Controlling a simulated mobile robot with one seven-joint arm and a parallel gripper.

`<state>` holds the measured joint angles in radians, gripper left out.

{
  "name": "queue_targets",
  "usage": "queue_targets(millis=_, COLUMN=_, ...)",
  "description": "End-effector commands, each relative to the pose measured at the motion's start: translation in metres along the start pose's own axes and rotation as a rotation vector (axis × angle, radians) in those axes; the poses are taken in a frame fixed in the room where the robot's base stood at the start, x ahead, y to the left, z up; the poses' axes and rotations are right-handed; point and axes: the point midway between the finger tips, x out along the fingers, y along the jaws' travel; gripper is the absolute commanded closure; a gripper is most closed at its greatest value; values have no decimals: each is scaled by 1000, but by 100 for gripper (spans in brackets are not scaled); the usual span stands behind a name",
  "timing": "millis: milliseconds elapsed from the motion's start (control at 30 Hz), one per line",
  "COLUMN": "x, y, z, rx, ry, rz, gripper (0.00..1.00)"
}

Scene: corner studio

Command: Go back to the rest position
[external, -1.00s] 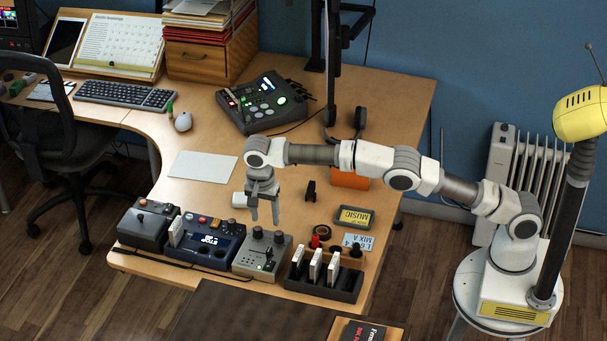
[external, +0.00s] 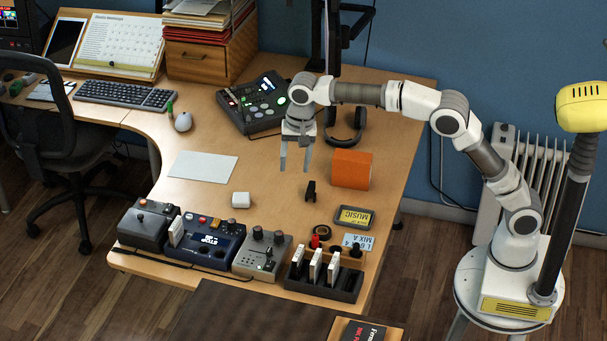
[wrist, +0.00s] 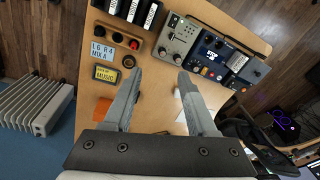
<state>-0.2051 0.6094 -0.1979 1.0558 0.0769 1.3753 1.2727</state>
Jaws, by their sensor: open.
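My gripper (external: 294,160) hangs in the air above the desk (external: 270,205), fingers pointing down, open and empty. In the external view it is over the middle of the desk, behind and left of a small black stand (external: 310,191) and left of an orange block (external: 350,170). In the wrist view the two fingers of my gripper (wrist: 155,98) are spread apart with only desk between them. My arm reaches left from its base on the right.
Near the front edge stand a blue device (external: 208,240), a grey knob box (external: 262,254) and a black rack (external: 325,277) with white cards.

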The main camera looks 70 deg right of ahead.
Motion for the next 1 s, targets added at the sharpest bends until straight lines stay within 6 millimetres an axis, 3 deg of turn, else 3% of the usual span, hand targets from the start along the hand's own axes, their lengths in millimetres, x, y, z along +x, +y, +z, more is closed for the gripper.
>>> queue_targets(millis=33, x=-19, y=13, z=-2, rx=-38, ry=-5, rz=-19, gripper=43)
queue_targets(millis=200, x=-59, y=56, z=-4, rx=-186, ry=-8, rz=-75, gripper=43)
queue_targets(millis=500, x=-107, y=141, z=6, rx=-466, ry=25, rz=-169, gripper=43)
queue_targets(millis=767, x=-123, y=221, z=27, rx=-721, ry=95, rz=-233, gripper=43)
queue_targets(millis=1000, x=-114, y=293, z=50, rx=-962, ry=190, rz=-266, gripper=43)
